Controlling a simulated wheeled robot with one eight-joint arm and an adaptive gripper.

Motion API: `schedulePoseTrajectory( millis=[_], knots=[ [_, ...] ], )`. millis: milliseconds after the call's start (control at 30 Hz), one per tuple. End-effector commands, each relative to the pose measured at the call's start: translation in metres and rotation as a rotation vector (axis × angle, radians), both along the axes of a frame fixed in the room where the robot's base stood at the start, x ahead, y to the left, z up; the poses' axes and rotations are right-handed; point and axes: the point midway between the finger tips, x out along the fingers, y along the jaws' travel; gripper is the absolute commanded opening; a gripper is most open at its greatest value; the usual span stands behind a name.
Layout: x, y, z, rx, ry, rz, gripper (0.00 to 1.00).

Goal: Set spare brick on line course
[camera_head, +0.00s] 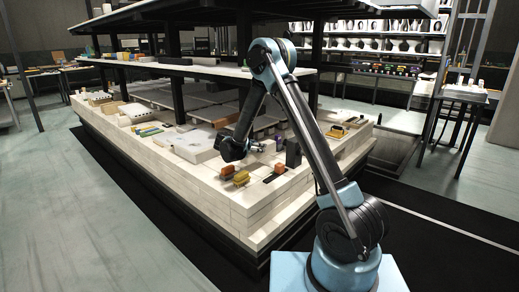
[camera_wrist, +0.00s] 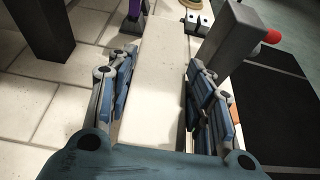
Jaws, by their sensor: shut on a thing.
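A pale cream brick (camera_wrist: 155,85) lies lengthwise between the two blue-padded fingers of my gripper (camera_wrist: 157,95) in the wrist view. My gripper is shut on it. In the head view my gripper (camera_head: 258,148) is low over the pale brick deck (camera_head: 228,205) of the kiln car, near its front right part. The brick is too small and covered to make out there. White bricks with dark joints (camera_wrist: 30,105) show at the left in the wrist view. I cannot tell whether the held brick touches the bricks below it.
Orange (camera_head: 227,169) and yellow (camera_head: 241,178) pieces stand near the deck's front edge. A dark upright block (camera_head: 293,153) is right of my gripper. A grey upright piece with a red end (camera_wrist: 228,40) stands close to the right finger. Shelves (camera_head: 200,68) rise behind on dark posts.

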Motion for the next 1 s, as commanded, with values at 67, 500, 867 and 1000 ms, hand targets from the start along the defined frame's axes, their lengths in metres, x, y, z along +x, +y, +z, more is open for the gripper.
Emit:
schedulePoseTrajectory(
  millis=[67,500,867,1000],
  knots=[
    [0.000,0.000,0.001,-0.001,-0.002,0.000,0.00],
    [-0.001,0.002,-0.020,-0.002,-0.003,0.000,0.00],
    [-0.001,0.002,-0.045,-0.002,-0.003,0.000,0.00],
    [-0.001,0.001,-0.052,-0.002,-0.003,0.000,0.00]
  ],
)
